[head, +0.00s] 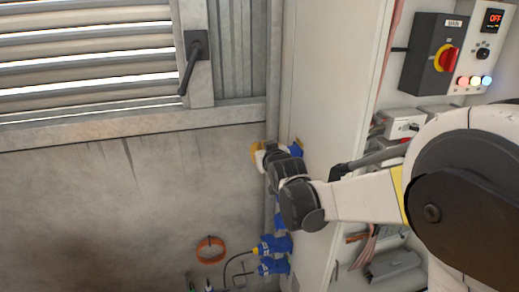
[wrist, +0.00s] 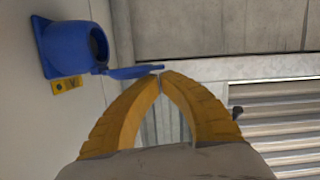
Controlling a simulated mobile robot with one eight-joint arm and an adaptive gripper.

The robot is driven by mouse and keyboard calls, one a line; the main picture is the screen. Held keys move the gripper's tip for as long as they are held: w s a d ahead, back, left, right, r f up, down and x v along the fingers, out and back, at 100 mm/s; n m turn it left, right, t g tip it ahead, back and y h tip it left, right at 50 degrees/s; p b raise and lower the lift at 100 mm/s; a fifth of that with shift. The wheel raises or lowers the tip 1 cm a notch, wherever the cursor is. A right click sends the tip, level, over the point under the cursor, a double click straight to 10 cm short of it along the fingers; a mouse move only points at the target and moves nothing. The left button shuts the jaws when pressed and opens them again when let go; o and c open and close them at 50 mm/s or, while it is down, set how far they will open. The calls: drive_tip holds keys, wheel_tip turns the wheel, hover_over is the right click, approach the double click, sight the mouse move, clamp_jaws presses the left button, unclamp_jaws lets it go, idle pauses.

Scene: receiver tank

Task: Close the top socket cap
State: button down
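The top socket (wrist: 72,45) is blue and mounted on the pale cabinet side at the upper left of the wrist view. Its dark round opening is uncovered, and its blue cap (wrist: 130,72) stands out sideways, open. My gripper (wrist: 161,76) has yellow fingers whose tips meet, with the cap's outer edge right at the tips. I cannot tell whether they touch it. In the head view my gripper (head: 257,152) is beside the cabinet, and a bit of the blue top socket (head: 296,149) shows behind my wrist; the rest is hidden.
Lower blue sockets (head: 273,244) with a dark cable are below my wrist. An orange coil (head: 210,250) hangs on the grey wall. A switch box (head: 432,55) with a red knob is at the upper right. A louvred panel (head: 85,60) with a dark handle is at the upper left.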

drive_tip(key=w+d+f+n+t+h+b, duration=0.1)
drive_tip(key=d+f+n+t+h+b, duration=0.2)
drive_tip(key=f+n+b, duration=0.6)
drive_tip(key=d+n+b, duration=0.1)
drive_tip(key=n+b, duration=0.3)
drive_tip(key=shift+f, duration=0.2)
idle(0.4)
drive_tip(key=shift+w+d, duration=0.1)
idle(0.7)
